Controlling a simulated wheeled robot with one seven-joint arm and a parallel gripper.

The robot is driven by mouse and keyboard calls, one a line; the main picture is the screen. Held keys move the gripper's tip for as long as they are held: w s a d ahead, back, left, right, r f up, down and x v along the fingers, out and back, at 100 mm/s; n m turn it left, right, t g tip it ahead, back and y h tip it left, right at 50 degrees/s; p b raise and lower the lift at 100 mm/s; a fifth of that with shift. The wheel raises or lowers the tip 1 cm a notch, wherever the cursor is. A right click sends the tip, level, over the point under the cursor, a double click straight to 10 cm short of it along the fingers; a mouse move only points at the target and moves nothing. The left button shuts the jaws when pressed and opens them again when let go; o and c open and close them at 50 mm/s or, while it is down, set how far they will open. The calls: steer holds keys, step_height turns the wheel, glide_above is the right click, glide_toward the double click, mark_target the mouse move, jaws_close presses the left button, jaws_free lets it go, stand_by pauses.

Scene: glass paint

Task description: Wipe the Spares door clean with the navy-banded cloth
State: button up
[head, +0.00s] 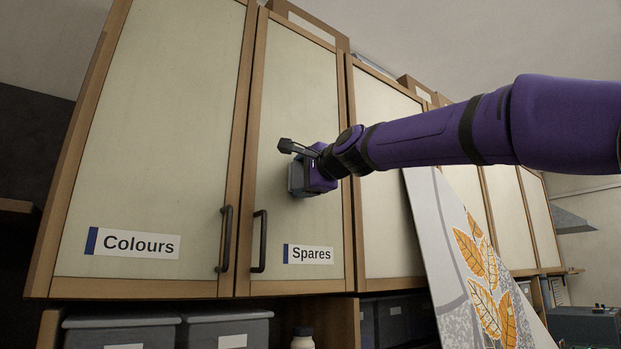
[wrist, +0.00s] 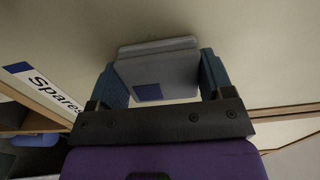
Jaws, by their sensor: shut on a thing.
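The Spares door (head: 297,95) is a closed pale panel in a wooden frame with a dark handle (head: 259,241) at its lower left. Its label (head: 308,255) has a blue end, and shows in the wrist view (wrist: 42,88). My gripper (head: 303,174) is at the middle right of this door. Its teal fingers (wrist: 162,78) are shut on a folded grey cloth (wrist: 165,70) with a navy patch. The cloth's far end is at or very near the panel; I cannot tell if it touches. I make out no clear smear on the panel; my gripper hides part of it.
The closed Colours door (head: 165,130) is to the left, its handle (head: 224,239) beside the Spares handle. More cupboard doors run to the right. A board with orange leaves (head: 470,265) leans below my arm. Grey bins (head: 228,328) and a white-capped bottle (head: 303,338) stand beneath.

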steer(key=shift+s+a, duration=0.35)
steer(key=shift+a, duration=0.25)
steer(key=shift+s+d, duration=0.1)
steer(key=shift+v, duration=2.9)
steer(key=shift+s+d, duration=0.1)
steer(key=shift+d, duration=0.05)
steer(key=shift+v, duration=1.3)
